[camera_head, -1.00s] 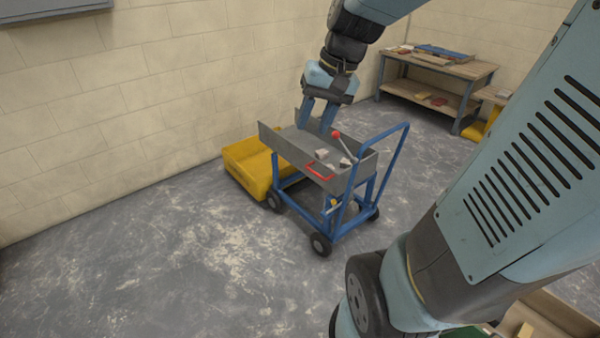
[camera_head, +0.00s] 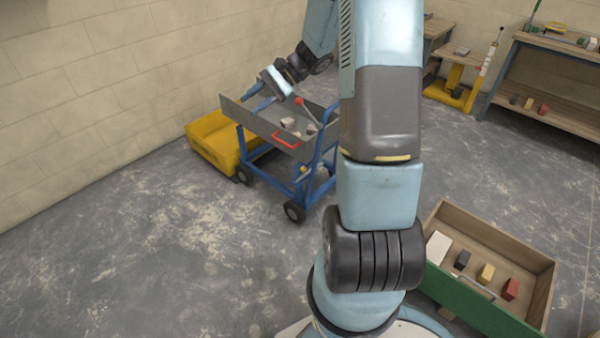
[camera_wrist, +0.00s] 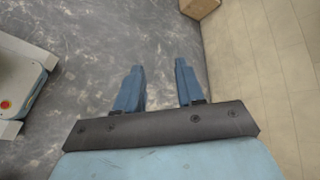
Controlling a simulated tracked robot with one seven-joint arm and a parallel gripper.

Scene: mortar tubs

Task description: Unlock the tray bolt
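The blue wheeled cart (camera_head: 262,172) carries a grey tray (camera_head: 250,118) with a red handle (camera_head: 286,139) on its near side. A lever with a red knob (camera_head: 299,101) rises at the tray's right end. A small yellowish part (camera_head: 304,170) shows below the tray. I cannot tell which part is the bolt. My gripper (camera_head: 256,98) shows over the tray's far side, fingers toward the left. In the wrist view my gripper (camera_wrist: 158,82) is open, with only floor between its separated fingers. I cannot tell whether it touches the tray.
A yellow tub (camera_head: 212,142) stands behind the cart, near the wall. Grey lumps (camera_head: 290,122) lie in the tray. A wooden box (camera_head: 485,235) with several blocks is at the lower right. Benches (camera_head: 550,80) stand at the back.

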